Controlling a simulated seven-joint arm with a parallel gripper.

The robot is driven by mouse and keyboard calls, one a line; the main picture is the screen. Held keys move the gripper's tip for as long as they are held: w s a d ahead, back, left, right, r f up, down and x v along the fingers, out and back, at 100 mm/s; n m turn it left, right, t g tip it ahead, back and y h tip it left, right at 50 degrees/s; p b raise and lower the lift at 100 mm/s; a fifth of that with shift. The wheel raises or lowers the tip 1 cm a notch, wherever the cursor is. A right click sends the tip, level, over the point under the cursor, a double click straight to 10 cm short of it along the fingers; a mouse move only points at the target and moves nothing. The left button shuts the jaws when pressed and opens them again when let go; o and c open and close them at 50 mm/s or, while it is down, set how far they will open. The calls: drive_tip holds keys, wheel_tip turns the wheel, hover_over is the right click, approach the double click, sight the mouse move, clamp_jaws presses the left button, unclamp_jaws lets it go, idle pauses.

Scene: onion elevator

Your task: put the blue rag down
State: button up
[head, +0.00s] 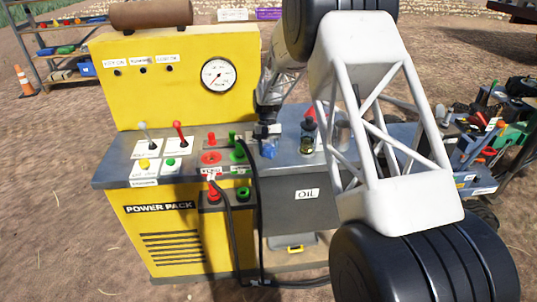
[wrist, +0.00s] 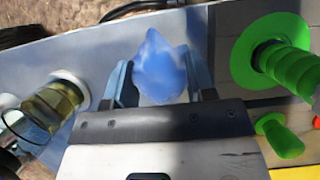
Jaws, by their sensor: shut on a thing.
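The blue rag (head: 268,151) is a small crumpled bundle at the left part of the grey top of the oil tank (head: 290,205). My gripper (head: 267,134) points down over it. In the wrist view the rag (wrist: 160,66) sits between the two fingers of my gripper (wrist: 160,82), which are shut on it. The rag is at or just above the grey surface; I cannot tell whether it touches. Its lower part is partly hidden by my gripper.
The yellow power pack (head: 160,235) with levers and gauge stands further left. Bare grey surface lies around the rag.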

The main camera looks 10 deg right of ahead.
sight(269, 155)
drive_tip(key=shift+f, duration=1.4)
drive_tip(key=shift+f, duration=0.35)
drive_tip(key=shift+s+f, duration=0.15)
drive_tip(key=shift+f, duration=0.35)
drive_tip(key=o, duration=0.8)
drive_tip(key=shift+f, duration=0.15)
drive_tip(key=shift+r, duration=0.65)
drive_tip(key=shift+o, duration=0.5)
drive_tip(key=v, duration=1.2)
drive_tip(key=shift+r, duration=0.35)
